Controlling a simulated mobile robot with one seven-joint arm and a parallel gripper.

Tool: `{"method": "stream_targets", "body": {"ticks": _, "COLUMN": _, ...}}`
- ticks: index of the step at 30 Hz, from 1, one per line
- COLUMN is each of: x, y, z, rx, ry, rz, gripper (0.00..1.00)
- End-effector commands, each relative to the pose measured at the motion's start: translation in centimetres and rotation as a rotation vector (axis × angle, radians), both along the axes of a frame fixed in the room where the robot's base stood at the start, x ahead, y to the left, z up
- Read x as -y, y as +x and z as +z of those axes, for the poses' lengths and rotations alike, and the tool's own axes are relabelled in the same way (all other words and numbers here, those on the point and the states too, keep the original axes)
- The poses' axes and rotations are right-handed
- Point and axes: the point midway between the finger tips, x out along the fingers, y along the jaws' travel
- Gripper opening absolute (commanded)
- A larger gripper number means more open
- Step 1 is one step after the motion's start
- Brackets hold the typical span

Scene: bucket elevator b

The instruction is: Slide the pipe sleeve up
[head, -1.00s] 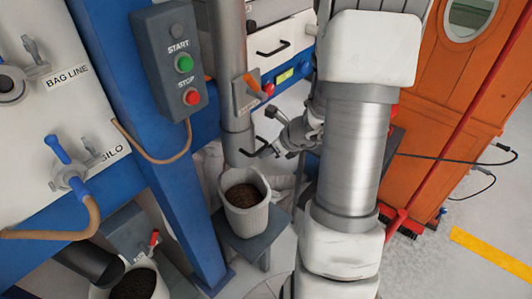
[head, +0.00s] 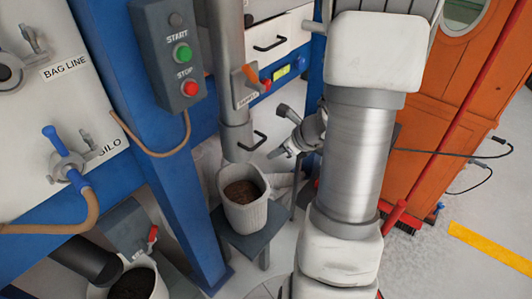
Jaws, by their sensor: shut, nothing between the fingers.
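The grey vertical pipe (head: 226,50) stands behind the blue post. The pipe sleeve (head: 237,137) is the wider grey section at its lower end, with a thin black handle (head: 259,141) on its right side. The sleeve's lower end is just above a pale bucket (head: 246,214) holding brown granules. My gripper (head: 272,155) is shut and empty, just right of and slightly below the black handle. They look apart, though depth is hard to judge. My arm hides what is behind it on the right.
A START/STOP box (head: 169,57) is on the blue post (head: 120,110). The bucket stands on a dark grey stand (head: 250,243). An orange cabinet (head: 455,130) is at the right.

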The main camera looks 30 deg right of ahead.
Motion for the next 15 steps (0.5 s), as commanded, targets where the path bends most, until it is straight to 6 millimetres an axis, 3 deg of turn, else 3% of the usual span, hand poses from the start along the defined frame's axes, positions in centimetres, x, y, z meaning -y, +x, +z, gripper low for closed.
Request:
{"method": "stream_targets", "body": {"ticks": 1, "x": 0.2, "y": -0.7, "z": 1.4, "rx": 0.001, "ry": 0.0, "rz": -0.001, "gripper": 0.0}}
{"method": "stream_targets", "body": {"ticks": 6, "x": 0.8, "y": -2.4, "z": 3.5, "rx": 0.0, "ry": 0.001, "rz": 0.0, "gripper": 0.0}}
{"method": "stream_targets", "body": {"ticks": 15, "x": 1.1, "y": -3.4, "z": 4.4, "rx": -0.002, "ry": 0.003, "rz": 0.0, "gripper": 0.0}}
